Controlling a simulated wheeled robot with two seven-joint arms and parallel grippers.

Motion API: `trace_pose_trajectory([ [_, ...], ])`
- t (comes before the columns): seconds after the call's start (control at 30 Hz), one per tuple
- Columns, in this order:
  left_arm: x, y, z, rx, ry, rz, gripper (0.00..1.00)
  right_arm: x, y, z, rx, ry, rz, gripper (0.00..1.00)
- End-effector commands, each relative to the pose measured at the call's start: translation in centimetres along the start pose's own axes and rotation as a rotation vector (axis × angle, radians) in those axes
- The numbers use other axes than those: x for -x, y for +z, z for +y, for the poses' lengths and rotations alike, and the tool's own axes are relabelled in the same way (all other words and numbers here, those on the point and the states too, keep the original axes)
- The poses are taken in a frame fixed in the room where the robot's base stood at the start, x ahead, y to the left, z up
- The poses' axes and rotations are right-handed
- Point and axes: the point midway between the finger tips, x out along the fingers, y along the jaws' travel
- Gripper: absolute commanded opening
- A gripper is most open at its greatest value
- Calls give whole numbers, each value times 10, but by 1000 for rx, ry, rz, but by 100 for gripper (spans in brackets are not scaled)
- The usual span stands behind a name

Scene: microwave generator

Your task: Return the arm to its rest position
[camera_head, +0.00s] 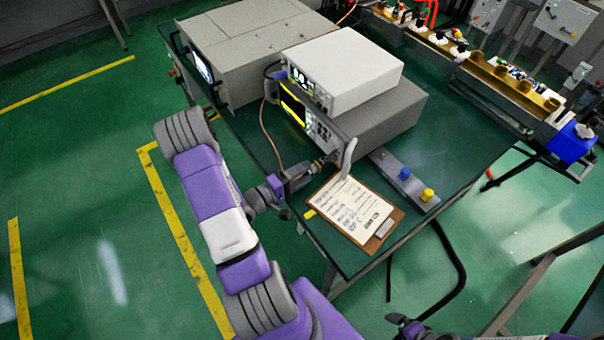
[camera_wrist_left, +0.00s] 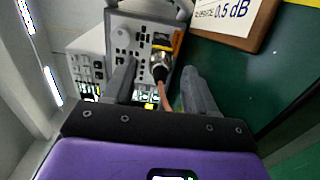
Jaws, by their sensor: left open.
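My left arm comes in from the bottom of the head view, and its gripper (camera_head: 308,172) is at the front of the generator (camera_head: 345,125) on the table. In the left wrist view the two fingers of this gripper (camera_wrist_left: 160,85) are open and spread apart. A metal cable connector (camera_wrist_left: 159,60) on the instrument's front panel shows between the fingers, with a copper-coloured cable (camera_wrist_left: 166,97) running down from it. I cannot tell whether a finger touches it. A dark part at the bottom edge of the head view may be my right gripper (camera_head: 408,328); its jaws cannot be made out.
A clipboard (camera_head: 355,210) with a printed sheet lies by the table's front edge, right of the gripper. A grey strip (camera_head: 402,178) with blue and yellow knobs lies beyond it. A white box (camera_head: 345,70) sits on the generator. Green floor (camera_head: 90,190) is clear at left.

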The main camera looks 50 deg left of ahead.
Motion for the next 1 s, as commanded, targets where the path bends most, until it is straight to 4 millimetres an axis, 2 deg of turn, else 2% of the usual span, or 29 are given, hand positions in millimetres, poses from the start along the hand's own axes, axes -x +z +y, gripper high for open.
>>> trace_pose_trajectory([
  [0.13,13,-1,0,0,-2,3,56,2,0,-1,0,0,0,100],
  [0.4,58,-1,0,1,-2,4,56,6,0,-2,0,0,0,100],
  [0.5,69,0,0,1,-1,2,56,6,0,-2,0,0,0,100],
  [0.63,75,0,0,0,0,0,56,6,0,-2,0,0,0,100],
  [1.0,75,0,0,0,0,0,56,6,0,-2,0,0,0,100],
])
